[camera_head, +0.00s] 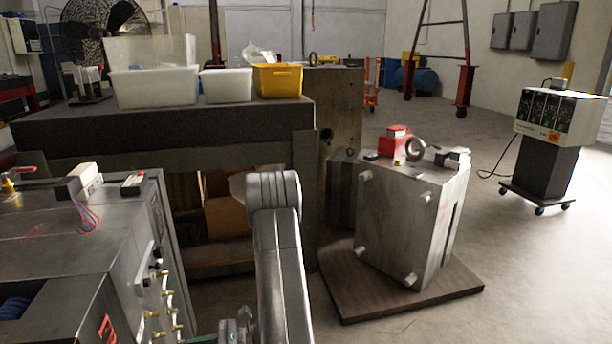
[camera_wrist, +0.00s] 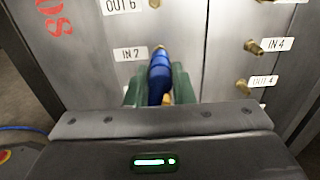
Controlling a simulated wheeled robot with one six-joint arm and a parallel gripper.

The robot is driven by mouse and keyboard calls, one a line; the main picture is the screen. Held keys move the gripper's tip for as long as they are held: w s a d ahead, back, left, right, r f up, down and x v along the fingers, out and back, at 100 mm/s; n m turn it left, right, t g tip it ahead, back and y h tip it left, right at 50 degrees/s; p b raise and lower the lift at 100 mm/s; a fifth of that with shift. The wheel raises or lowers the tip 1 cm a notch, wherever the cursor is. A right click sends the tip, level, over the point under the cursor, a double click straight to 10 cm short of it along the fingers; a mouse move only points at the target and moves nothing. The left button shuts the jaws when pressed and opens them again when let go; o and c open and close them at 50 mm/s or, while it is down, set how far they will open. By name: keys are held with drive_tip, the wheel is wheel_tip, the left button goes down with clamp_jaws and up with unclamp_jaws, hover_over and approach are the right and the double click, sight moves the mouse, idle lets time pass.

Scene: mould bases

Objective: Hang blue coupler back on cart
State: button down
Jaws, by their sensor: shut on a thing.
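The blue coupler (camera_wrist: 160,80) is between the green fingers of my gripper (camera_wrist: 160,92) in the wrist view. My gripper is shut on it. The coupler points at a grey metal panel, just right of the label IN 2 (camera_wrist: 130,54). Its tip covers the spot beside that label, and I cannot tell whether it touches a port. In the head view, my gripper shows only as a bit of green at the bottom edge, beside the fittings of the left mould base (camera_head: 62,245). I cannot tell which thing is the cart.
Brass fittings marked IN 4 (camera_wrist: 252,46) and OUT 4 (camera_wrist: 243,87) stick out to the right. A second mould block (camera_head: 400,220) stands on a board (camera_head: 350,308). A bench (camera_head: 150,125) holds bins behind. A wheeled control unit (camera_head: 548,150) stands at right, with open floor before it.

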drive_tip(key=shift+v, duration=1.9)
drive_tip(key=shift+d, duration=0.1)
drive_tip(key=shift+v, duration=2.95)
